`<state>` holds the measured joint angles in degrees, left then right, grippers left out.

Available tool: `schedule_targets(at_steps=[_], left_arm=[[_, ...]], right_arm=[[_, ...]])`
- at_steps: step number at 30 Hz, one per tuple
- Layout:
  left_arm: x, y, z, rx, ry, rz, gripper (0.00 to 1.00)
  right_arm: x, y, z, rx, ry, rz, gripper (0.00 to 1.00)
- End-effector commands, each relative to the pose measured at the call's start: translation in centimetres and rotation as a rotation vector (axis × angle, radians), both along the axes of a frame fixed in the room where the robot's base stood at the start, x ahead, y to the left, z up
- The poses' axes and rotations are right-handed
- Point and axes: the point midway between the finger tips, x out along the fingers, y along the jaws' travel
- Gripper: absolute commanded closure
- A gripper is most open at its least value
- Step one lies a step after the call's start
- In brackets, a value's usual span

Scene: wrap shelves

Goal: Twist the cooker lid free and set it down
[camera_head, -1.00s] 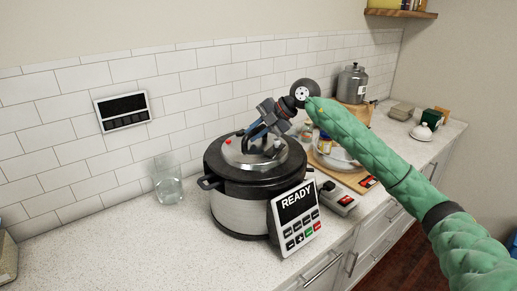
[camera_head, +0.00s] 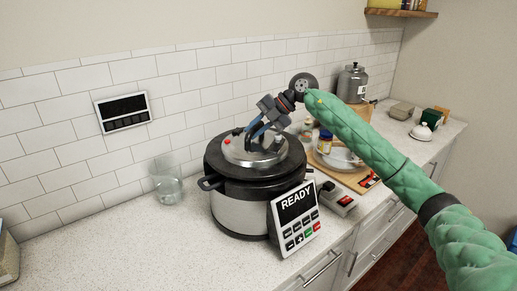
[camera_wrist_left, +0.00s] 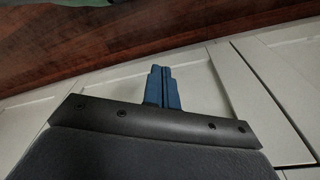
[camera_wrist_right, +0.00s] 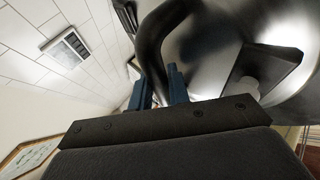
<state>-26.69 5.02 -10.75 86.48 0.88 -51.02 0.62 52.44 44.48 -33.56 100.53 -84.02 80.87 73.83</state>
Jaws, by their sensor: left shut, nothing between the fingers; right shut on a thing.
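The pressure cooker (camera_head: 240,213) stands on the counter with its panel reading READY. Its lid (camera_head: 232,153) has a black rim and a shiny metal top, and it sits on the pot. My right gripper (camera_head: 256,134) reaches over the lid from the right and is shut on the lid's dark curved handle. The handle (camera_wrist_right: 155,45) shows between the blue fingers in the right wrist view, with the metal lid top behind it. My left gripper (camera_wrist_left: 163,88) is shut and empty in front of pale cabinet doors. It is outside the head view.
A clear glass (camera_head: 167,183) stands left of the cooker. A wooden board (camera_head: 345,172) with a white bowl and small jars lies to the right, behind my right arm. The counter (camera_head: 110,240) at front left is clear.

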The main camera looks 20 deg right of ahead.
Motion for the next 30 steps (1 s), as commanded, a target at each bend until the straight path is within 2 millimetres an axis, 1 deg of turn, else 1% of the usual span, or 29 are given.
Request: schedule_targets(at_steps=[1,3,24,30], left_arm=[[0.0,0.0,0.2,0.0,0.0,0.0,1.0],[0.0,0.0,0.3,0.0,0.0,0.0,1.0],[0.0,0.0,1.5,0.0,0.0,0.0,1.0],[0.0,0.0,1.6,0.0,0.0,0.0,1.0]], right_arm=[[0.0,0.0,0.5,0.002,-0.003,0.0,1.0],[0.0,0.0,0.8,0.002,-0.003,0.0,1.0],[0.0,0.0,3.1,0.002,-0.005,0.0,1.0],[0.0,0.0,3.4,0.001,-0.004,-0.001,1.0]])
